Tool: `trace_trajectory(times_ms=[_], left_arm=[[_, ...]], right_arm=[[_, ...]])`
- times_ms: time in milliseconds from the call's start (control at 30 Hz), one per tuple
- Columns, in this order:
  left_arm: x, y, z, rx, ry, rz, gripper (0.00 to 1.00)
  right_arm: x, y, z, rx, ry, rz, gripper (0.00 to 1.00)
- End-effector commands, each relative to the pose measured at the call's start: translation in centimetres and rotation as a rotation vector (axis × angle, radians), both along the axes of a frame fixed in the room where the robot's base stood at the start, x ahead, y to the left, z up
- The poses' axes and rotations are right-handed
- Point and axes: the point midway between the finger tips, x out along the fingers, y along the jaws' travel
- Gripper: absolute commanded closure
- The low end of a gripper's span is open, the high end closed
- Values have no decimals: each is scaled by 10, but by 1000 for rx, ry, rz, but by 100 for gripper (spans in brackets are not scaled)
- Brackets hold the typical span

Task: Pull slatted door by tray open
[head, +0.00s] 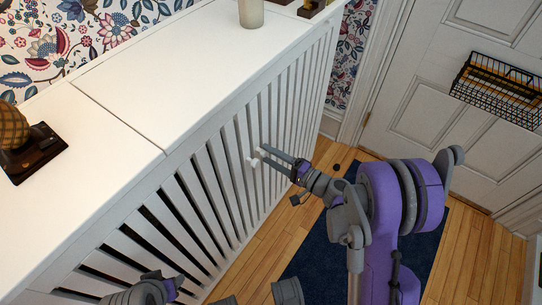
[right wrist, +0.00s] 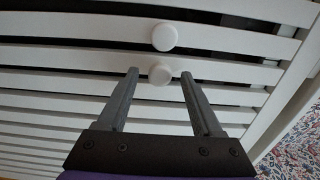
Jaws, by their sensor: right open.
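The white cabinet (head: 150,75) has slatted doors (head: 222,165) along its front, and these look closed. Two round white knobs sit side by side in the right wrist view, one nearer knob (right wrist: 160,75) and one farther knob (right wrist: 164,37). My right gripper (head: 262,156) is open at the slatted front. In the right wrist view its fingertips (right wrist: 158,72) stand on either side of the nearer knob, with gaps showing; I cannot tell if they touch it. Part of my left arm shows at the lower left, its fingers not visible. I cannot make out a tray for certain.
A dark brown stand with a round woven-looking object (head: 36,150) is on the cabinet top at left. A beige cup (head: 251,13) stands at the back. A wire basket (head: 498,88) hangs on the white panelled door (head: 425,105). A blue rug (head: 318,262) lies on the wooden floor.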

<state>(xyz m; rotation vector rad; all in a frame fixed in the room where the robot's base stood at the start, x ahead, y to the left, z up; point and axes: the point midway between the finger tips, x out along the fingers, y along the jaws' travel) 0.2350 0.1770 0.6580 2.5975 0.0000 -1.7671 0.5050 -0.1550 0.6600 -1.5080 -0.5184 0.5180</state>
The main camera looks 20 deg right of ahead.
Motion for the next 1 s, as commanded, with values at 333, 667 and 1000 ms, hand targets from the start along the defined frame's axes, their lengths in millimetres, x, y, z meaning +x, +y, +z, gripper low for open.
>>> trace_trajectory(times_ms=[333, 667, 1000], left_arm=[[0, 0, 0, 0, 0, 0, 50], [0, 0, 0, 0, 0, 0, 50], [0, 0, 0, 0, 0, 0, 50]], right_arm=[[1, 1, 0, 0, 0, 0, 49], [1, 0, 0, 0, 0, 0, 100], [1, 0, 0, 0, 0, 0, 100]])
